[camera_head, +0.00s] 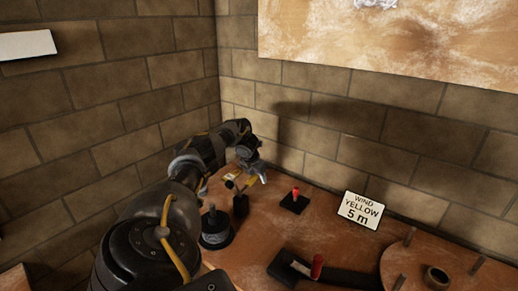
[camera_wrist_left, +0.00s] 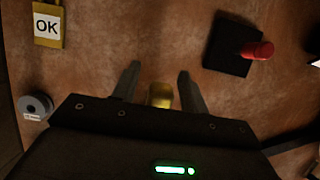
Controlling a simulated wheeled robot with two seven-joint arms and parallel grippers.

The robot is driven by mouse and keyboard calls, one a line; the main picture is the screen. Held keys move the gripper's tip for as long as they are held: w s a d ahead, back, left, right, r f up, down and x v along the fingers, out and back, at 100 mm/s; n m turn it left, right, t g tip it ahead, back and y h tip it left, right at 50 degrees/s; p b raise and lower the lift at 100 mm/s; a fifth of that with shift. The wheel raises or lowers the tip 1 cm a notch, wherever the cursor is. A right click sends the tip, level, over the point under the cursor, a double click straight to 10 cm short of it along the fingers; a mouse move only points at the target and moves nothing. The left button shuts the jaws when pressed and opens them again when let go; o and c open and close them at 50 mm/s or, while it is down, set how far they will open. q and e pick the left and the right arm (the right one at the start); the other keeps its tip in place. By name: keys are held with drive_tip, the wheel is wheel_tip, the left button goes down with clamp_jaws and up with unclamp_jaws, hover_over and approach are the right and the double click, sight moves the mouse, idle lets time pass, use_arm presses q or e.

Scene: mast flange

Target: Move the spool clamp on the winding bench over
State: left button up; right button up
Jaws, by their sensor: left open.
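My left gripper (camera_head: 257,178) hangs over the back left of the brown winding bench (camera_head: 265,238). In the left wrist view its two fingers (camera_wrist_left: 158,85) are apart, with a small yellow piece (camera_wrist_left: 160,95) showing between them; contact cannot be told. A red-knobbed lever on a black square base (camera_head: 293,202) stands right of the gripper, and also shows upper right in the wrist view (camera_wrist_left: 232,46). A second red handle (camera_head: 317,267) sits on a dark base nearer the front. I cannot tell which one is the spool clamp. My right gripper is out of view.
A black spool (camera_head: 215,236) stands at the bench's left. A sign (camera_head: 360,210) reads "WIND YELLOW 5 m". A round pegged disc (camera_head: 450,262) lies at right. A yellow "OK" tag (camera_wrist_left: 47,28) shows in the wrist view. Brick walls close the back and left.

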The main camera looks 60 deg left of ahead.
use_arm(q)
drive_tip(key=b+v, duration=0.1)
drive_tip(key=v, duration=0.8)
drive_tip(key=shift+r, duration=0.3)
drive_tip(key=shift+s+r, duration=0.2)
drive_tip(key=shift+r, duration=0.3)
